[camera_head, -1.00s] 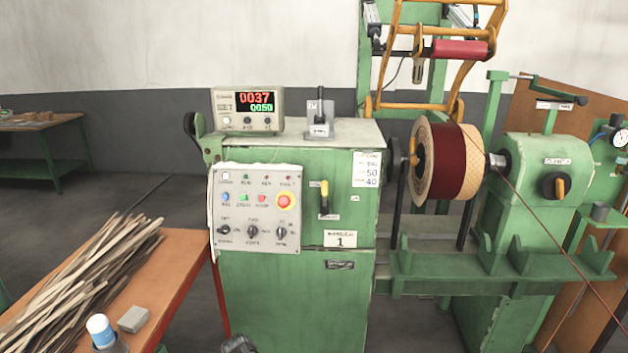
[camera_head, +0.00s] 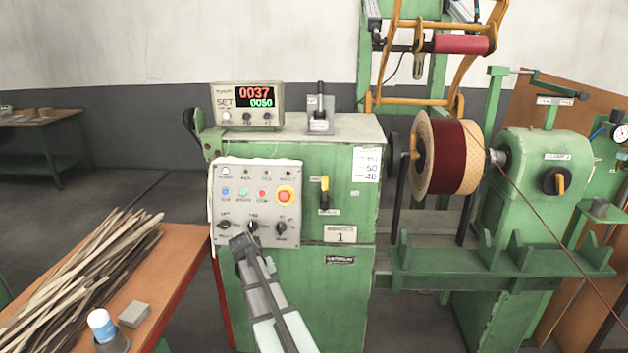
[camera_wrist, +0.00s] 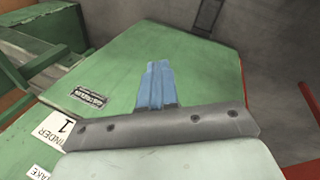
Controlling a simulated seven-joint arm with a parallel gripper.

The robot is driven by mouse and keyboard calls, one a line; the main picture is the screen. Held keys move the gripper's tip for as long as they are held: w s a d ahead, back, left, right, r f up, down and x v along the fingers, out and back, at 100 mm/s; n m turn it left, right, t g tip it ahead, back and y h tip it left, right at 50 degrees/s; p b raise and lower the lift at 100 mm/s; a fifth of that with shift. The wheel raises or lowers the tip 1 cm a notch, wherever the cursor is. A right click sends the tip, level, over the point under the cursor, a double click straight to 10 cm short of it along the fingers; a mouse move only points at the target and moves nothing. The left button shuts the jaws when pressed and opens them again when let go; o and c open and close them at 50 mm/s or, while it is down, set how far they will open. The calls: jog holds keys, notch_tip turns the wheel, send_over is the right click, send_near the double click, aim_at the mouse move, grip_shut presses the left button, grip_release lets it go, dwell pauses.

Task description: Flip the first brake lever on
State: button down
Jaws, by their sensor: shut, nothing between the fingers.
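A short lever with a yellow grip (camera_head: 324,190) is on the green front of the winding machine, right of the control panel. Its grip points up, and a small label (camera_head: 328,212) sits below it. In the wrist view only part of a label reading "AKE" (camera_wrist: 40,172) shows at the lower left; no lever shows there. My gripper (camera_wrist: 157,64) has its blue fingers together with nothing between them, over the lower green front. In the head view my arm rises from the bottom, below and left of the lever and apart from it.
The control panel (camera_head: 256,180) has buttons and knobs, with my arm before its lower edge. Another black-handled lever (camera_head: 320,112) stands on the machine top. The wound spool (camera_head: 450,157) is at right. An orange table (camera_head: 190,260) with strips is at left.

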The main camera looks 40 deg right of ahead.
jog(key=d+r, duration=0.3)
jog(key=r, duration=0.3)
jog(key=w+d+r+m+h, duration=0.1)
jog(key=d+r, duration=0.2)
jog(key=r, duration=0.3)
jog(key=w+d+r+m, duration=0.1)
jog(key=d+r, duration=0.2)
jog(key=r, duration=0.4)
jog(key=shift+w+d+t+h, duration=0.2)
jog(key=shift+w+t+h, duration=0.1)
jog(key=shift+t, duration=0.1)
jog(key=m+t+h, duration=0.1)
jog(key=h, duration=0.1)
send_near(324, 176)
jog(key=a, duration=0.1)
jog(key=w+a+r, duration=0.1)
jog(key=shift+w+a+r, duration=0.1)
jog(key=shift+w+a, duration=0.15)
jog(key=shift+a, duration=0.05)
jog(key=shift+x, duration=5)
